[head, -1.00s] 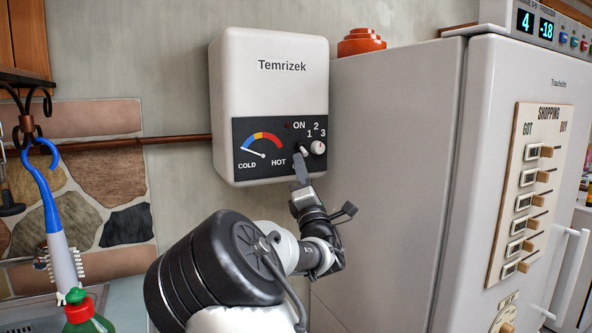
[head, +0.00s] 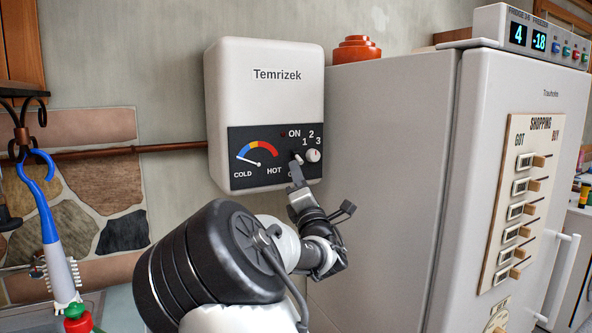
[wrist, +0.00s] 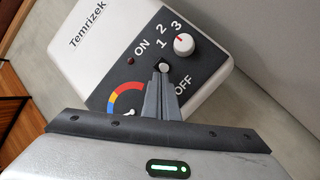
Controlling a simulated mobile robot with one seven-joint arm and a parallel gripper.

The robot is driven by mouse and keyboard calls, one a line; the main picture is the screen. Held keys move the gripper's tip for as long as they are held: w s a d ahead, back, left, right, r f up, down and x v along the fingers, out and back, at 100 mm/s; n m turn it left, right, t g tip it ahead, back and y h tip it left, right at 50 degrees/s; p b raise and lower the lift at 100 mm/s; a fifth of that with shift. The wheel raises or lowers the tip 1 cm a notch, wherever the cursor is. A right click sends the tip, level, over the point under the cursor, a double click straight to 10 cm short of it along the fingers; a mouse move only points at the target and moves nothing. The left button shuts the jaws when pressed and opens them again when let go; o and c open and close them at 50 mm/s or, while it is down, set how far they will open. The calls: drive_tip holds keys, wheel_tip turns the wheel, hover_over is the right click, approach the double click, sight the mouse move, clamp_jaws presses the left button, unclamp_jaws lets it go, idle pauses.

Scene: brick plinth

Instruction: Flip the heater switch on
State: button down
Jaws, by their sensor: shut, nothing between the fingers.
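The white heater (head: 262,105) marked Temrizek hangs on the wall, with a dark panel holding a dial, ON and OFF labels and a knob. Its switch (wrist: 165,68) shows in the wrist view as a small pale tip between ON and OFF, right at my fingertips. My gripper (head: 296,168) is shut, with its fingers together and nothing held, and its tips are at or touching the switch from below. The fingers hide the lower part of the switch and part of OFF. A small dark red lamp (wrist: 130,61) sits beside ON and looks unlit.
The white numbered knob (head: 313,155) is just right of the switch. A grey fridge (head: 390,160) stands close on the right, with an orange stacked object (head: 356,50) on top. A blue-handled brush (head: 50,225) hangs at left. A pipe (head: 130,149) runs along the wall.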

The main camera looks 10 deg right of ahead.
sight(293, 156)
drive_tip(key=shift+s+r+g+p, duration=0.1)
drive_tip(key=shift+r+g+p, duration=0.25)
drive_tip(key=shift+p, duration=0.3)
drive_tip(key=r+g+p, duration=0.1)
drive_tip(key=p, duration=0.2)
drive_tip(key=r+n+g+p, duration=0.1)
drive_tip(key=p, duration=0.2)
drive_tip(key=shift+s+d+r+g, duration=0.15)
drive_tip(key=shift+s+g, duration=0.2)
drive_tip(key=r+g+p, duration=0.1)
drive_tip(key=p, duration=0.3)
drive_tip(key=shift+s+d+g, duration=0.1)
drive_tip(key=shift+g, duration=0.3)
drive_tip(key=g+p, duration=0.2)
drive_tip(key=p, duration=0.1)
drive_tip(key=shift+r+n, duration=0.3)
drive_tip(key=shift+n, duration=0.1)
drive_tip(key=shift+f, duration=0.3)
